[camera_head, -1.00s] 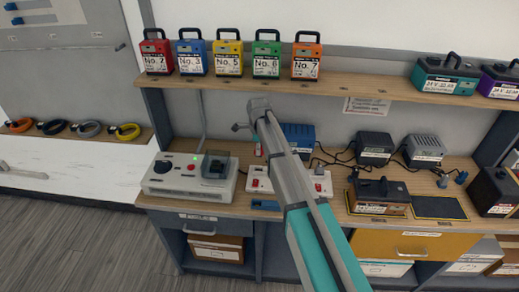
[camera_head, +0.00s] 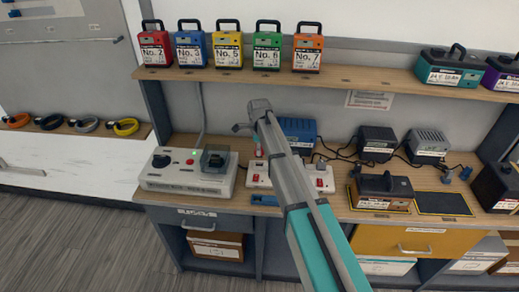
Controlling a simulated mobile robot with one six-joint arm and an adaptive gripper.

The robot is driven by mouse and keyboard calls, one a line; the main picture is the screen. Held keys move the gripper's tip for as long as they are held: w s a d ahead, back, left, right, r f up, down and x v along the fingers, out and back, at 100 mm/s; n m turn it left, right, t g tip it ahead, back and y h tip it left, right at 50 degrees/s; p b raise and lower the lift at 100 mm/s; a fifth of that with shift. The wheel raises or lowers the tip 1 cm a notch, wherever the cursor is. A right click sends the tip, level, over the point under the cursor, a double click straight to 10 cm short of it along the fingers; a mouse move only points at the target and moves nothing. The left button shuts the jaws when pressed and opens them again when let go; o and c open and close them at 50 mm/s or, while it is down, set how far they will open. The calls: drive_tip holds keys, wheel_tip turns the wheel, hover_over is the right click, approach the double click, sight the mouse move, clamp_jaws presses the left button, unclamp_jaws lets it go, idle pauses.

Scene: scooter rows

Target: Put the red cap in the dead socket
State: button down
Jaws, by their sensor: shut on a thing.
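My arm reaches up from the lower right, and its wrist stands in front of the bench. My gripper (camera_head: 258,146) shows only as a small bit beside the arm, mostly hidden behind it. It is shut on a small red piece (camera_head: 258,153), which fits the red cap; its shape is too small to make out. A white socket strip (camera_head: 258,182) lies on the bench below, partly covered by my arm. Red parts (camera_head: 320,183) show at its right end. I cannot tell which socket is dead.
A white unit with knobs (camera_head: 188,173) stands left of the strip. A blue box (camera_head: 298,132) and dark adapters (camera_head: 376,143) stand behind. A dark battery (camera_head: 384,189) is on the right. Several coloured packs (camera_head: 228,47) line the shelf above.

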drive_tip(key=shift+f+b, duration=1.5)
drive_tip(key=shift+f, duration=0.35)
drive_tip(key=shift+f+b, duration=0.95)
drive_tip(key=shift+b, duration=0.05)
idle(0.9)
drive_tip(key=shift+c, duration=1.7)
unclamp_jaws()
drive_tip(key=shift+r, duration=0.2)
wheel_tip(320, 180, up, 9)
drive_tip(key=p, duration=0.9)
drive_tip(key=shift+p, duration=0.3)
drive_tip(key=s+d, duration=0.4)
drive_tip(key=s, duration=1)
drive_tip(key=s+d+r, duration=0.1)
drive_tip(key=s+d, duration=0.3)
drive_tip(key=s, duration=0.9)
drive_tip(key=shift+s+p, duration=0.35)
drive_tip(key=shift+p, duration=0.1)
